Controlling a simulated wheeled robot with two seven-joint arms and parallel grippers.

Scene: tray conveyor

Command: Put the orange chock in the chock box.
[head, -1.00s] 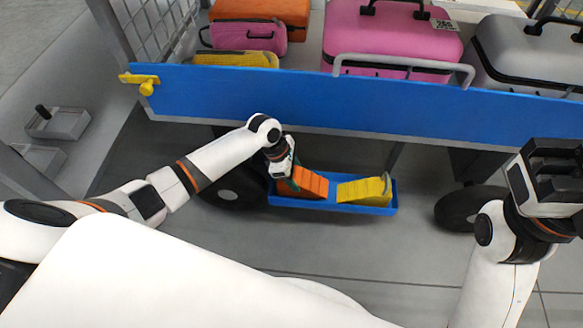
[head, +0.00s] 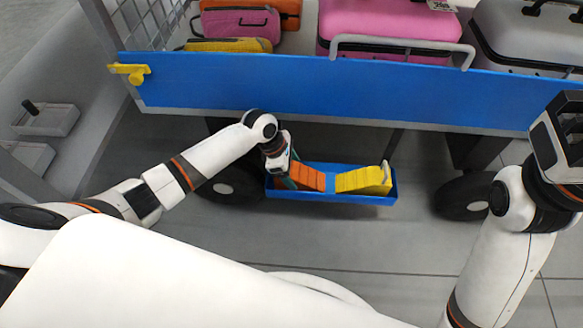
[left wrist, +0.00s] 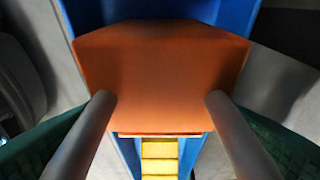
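The orange chock (head: 308,177) is at the left part of the blue chock box (head: 335,198), low against its floor. My left gripper (head: 288,178) is over its left end. In the left wrist view the orange chock (left wrist: 165,75) fills the middle. Its two grey handle bars (left wrist: 235,135) run toward the camera, with my green finger pads (left wrist: 160,150) against their outer sides, so the gripper appears shut on the handle. My right arm's end (head: 560,140) is at the right edge; its fingertips are unclear.
A yellow chock (head: 363,180) with a grey handle occupies the box's right part. The cart's blue side panel (head: 340,95) is just above and behind the box. Cart wheels (head: 465,202) flank it. Suitcases lie on the cart. The floor in front is clear.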

